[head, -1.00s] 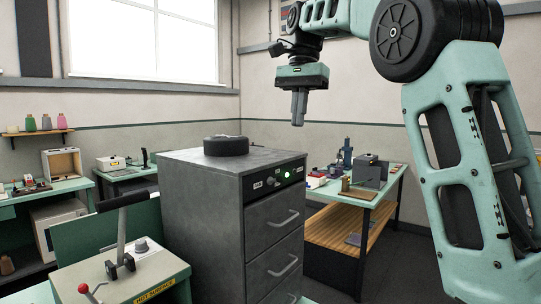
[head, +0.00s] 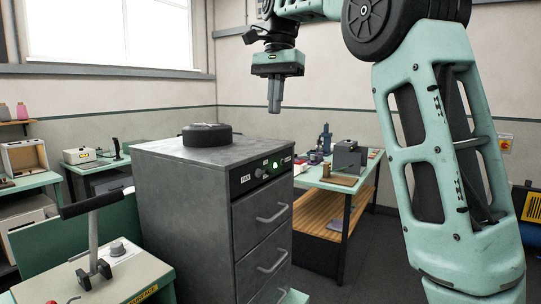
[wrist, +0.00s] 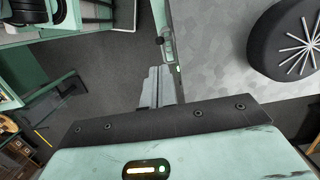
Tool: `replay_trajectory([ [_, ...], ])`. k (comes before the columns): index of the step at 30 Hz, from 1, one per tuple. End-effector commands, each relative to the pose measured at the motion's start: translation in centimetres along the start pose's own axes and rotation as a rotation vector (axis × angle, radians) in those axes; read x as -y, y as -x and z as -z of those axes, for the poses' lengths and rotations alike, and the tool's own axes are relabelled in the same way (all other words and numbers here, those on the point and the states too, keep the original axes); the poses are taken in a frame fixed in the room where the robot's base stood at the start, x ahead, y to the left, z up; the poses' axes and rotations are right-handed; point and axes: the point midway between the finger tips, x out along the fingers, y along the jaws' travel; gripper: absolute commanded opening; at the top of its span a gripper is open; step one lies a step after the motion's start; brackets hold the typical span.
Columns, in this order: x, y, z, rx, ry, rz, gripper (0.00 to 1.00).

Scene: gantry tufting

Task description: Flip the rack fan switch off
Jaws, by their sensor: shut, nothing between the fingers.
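The grey rack cabinet (head: 185,210) stands in the middle of the head view, with a dark control panel (head: 262,172) along the top of its drawer front. On the panel are a FAN label (head: 246,179), a small switch knob (head: 260,172) and a lit green light (head: 275,165). The switch's position is too small to tell. My gripper (head: 274,108) points down, shut and empty, in the air above and apart from the panel. In the wrist view my gripper (wrist: 160,88) shows beside the cabinet's top edge, with the panel's green light (wrist: 178,69) close by.
A black round fan unit (head: 207,135) sits on the cabinet top. At front left a bench (head: 120,275) carries a lever with a black handle (head: 92,202). A green table (head: 345,190) with several devices stands behind right. Floor between is open.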

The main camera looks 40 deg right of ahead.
Motion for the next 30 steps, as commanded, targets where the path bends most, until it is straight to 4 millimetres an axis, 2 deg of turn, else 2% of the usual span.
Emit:
replay_trajectory([
  [12, -0.1, -7.5, -0.2, 0.003, 0.002, -0.003, 0.0],
  [18, -0.1, -10.2, -0.1, 0.002, 0.001, -0.002, 0.0],
  [24, 0.0, -11.7, -0.1, 0.0, 0.002, 0.0, 0.0],
  [30, 0.0, -11.9, -0.1, 0.0, 0.001, 0.001, 0.0],
])
